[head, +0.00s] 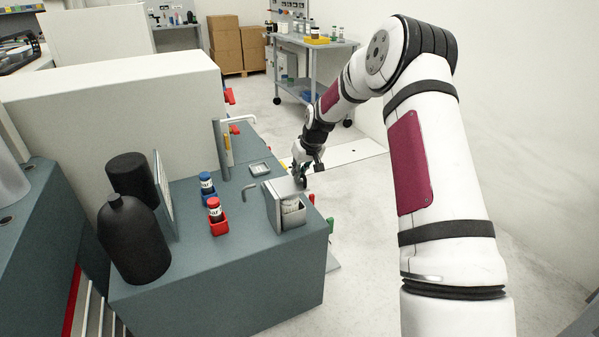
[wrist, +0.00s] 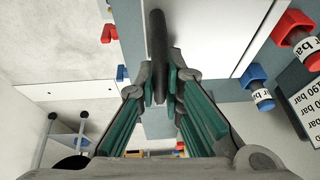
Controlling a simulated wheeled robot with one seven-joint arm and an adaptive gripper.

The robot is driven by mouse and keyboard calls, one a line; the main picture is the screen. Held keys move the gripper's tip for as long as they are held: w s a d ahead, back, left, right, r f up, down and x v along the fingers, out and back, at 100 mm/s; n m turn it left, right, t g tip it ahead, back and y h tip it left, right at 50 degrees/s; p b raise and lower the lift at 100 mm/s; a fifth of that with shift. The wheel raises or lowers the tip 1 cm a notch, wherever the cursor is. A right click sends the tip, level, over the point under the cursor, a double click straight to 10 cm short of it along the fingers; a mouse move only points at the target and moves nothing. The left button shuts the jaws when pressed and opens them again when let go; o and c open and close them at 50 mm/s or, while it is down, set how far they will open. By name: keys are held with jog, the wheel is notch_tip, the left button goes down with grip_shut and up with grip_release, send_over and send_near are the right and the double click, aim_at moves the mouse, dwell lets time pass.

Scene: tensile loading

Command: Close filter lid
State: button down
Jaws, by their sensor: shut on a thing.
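The filter box (head: 271,213) is a small metal box at the near right corner of the blue-grey counter, with a pale filling (head: 291,207) showing through its open side. Its lid (head: 285,187) is a light grey plate above that filling, apart from the rim at the near side. My gripper (head: 303,181) is at the lid's right edge. In the wrist view, the green-padded fingers of my gripper (wrist: 162,88) are shut on the dark round lid handle (wrist: 157,40), beside the pale lid plate (wrist: 205,35). The lid's exact angle is hard to tell.
Dark bottles (head: 132,238) stand at left.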

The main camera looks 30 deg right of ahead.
jog(key=shift+d+f, duration=0.15)
jog(key=c, duration=1.7)
grip_release()
jog(key=shift+v, duration=5.95)
